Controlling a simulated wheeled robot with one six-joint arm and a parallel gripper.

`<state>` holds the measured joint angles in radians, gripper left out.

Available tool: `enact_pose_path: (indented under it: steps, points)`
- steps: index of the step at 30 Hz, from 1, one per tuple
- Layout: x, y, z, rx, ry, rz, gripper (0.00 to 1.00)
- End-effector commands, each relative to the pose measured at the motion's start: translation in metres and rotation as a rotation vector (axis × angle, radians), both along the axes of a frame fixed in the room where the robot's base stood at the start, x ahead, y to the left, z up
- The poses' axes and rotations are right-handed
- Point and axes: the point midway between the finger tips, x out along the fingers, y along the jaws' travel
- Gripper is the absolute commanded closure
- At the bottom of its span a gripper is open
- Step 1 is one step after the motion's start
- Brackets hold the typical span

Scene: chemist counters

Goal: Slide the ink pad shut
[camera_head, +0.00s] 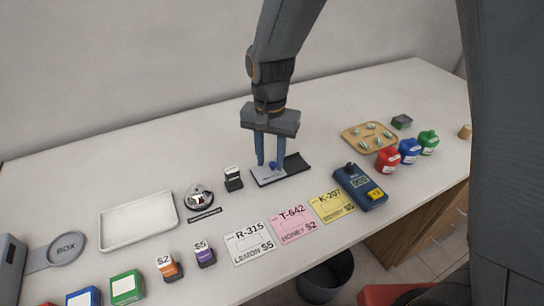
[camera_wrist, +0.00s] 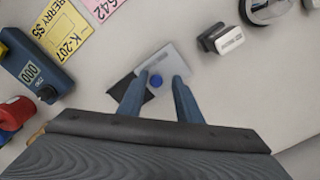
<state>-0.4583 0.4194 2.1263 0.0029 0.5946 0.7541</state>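The ink pad (camera_head: 297,163) lies on the counter, a dark flat base with its pad side uncovered on the right. Its light grey lid (camera_head: 264,180) sits offset to the left and carries a small blue knob (camera_head: 273,166). My gripper (camera_head: 270,164) points down over the lid with its fingers apart, one on each side of the knob. In the wrist view, the knob (camera_wrist: 157,81) shows between the open fingertips (camera_wrist: 160,77), with gaps on both sides. The lid (camera_wrist: 176,60) and the dark base (camera_wrist: 122,88) also show there. Whether the fingertips touch the lid is unclear.
A black stamp (camera_head: 233,179) stands just left of the pad. Price cards (camera_head: 292,224) and a blue device (camera_head: 360,187) lie in front. A wooden tray (camera_head: 350,132) and colored containers (camera_head: 409,151) are to the right. Counter behind the pad is clear.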

Motion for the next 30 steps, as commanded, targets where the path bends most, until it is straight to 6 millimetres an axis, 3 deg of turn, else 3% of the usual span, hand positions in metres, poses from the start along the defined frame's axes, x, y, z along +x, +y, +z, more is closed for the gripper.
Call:
enact_pose_path:
  steps: [11,24,30]
  points:
    - [0.001,-0.003,0.004,-0.001,-0.001,-0.003,0.65]
    - [0.001,-0.001,0.066,-0.001,-0.002,-0.001,0.65]
    - [0.0,-0.002,0.077,-0.001,0.0,-0.001,0.65]
